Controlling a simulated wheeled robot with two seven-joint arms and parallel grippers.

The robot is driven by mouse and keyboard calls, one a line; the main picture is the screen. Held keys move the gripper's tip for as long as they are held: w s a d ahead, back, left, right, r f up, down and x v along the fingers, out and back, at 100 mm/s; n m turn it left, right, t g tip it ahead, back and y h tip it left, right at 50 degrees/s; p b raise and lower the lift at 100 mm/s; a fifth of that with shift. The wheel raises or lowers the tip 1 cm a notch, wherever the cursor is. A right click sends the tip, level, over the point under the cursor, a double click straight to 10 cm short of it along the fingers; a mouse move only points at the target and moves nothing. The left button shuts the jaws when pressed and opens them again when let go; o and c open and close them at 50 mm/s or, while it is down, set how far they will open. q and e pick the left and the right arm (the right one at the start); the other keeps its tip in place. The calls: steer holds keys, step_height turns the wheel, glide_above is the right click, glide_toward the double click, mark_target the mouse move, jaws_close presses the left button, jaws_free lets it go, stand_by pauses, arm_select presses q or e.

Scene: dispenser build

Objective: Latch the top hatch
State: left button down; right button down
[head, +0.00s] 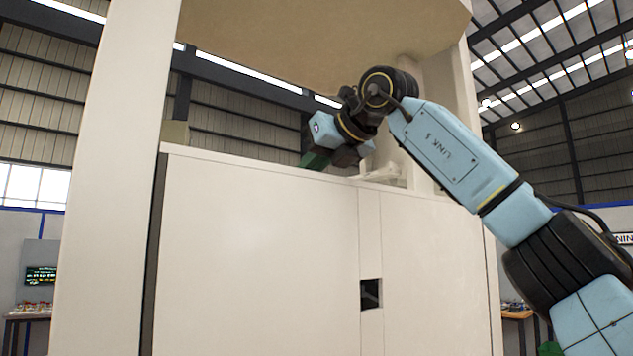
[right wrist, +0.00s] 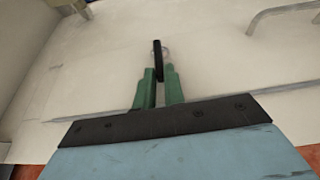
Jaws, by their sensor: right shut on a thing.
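The cream dispenser cabinet (head: 255,250) fills the middle of the head view. My right gripper (head: 315,160) reaches into its upper opening, its green fingers partly hidden behind the front panel's top edge. In the right wrist view my right gripper (right wrist: 160,74) is shut on a small black upright piece (right wrist: 157,56), which looks like a latch part. A small pale metal loop shows right beside that piece. Behind it lies a flat off-white panel (right wrist: 105,75); I cannot tell whether this is the top hatch. My left gripper is in neither view.
A bent metal handle (right wrist: 285,13) stands on the pale surface at upper right in the right wrist view. The cabinet's overhanging top (head: 300,35) is above my right arm. A dark square cutout (head: 371,294) is in the front panel.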

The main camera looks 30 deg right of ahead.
steer(key=shift+a, duration=0.1)
steer(key=c, duration=1.5)
jaws_free()
steer(key=v, duration=0.4)
steer(key=b+v, duration=0.1)
steer(key=v, duration=0.4)
steer(key=b+v, duration=0.1)
steer(key=v, duration=0.3)
steer(key=shift+s+a, duration=0.25)
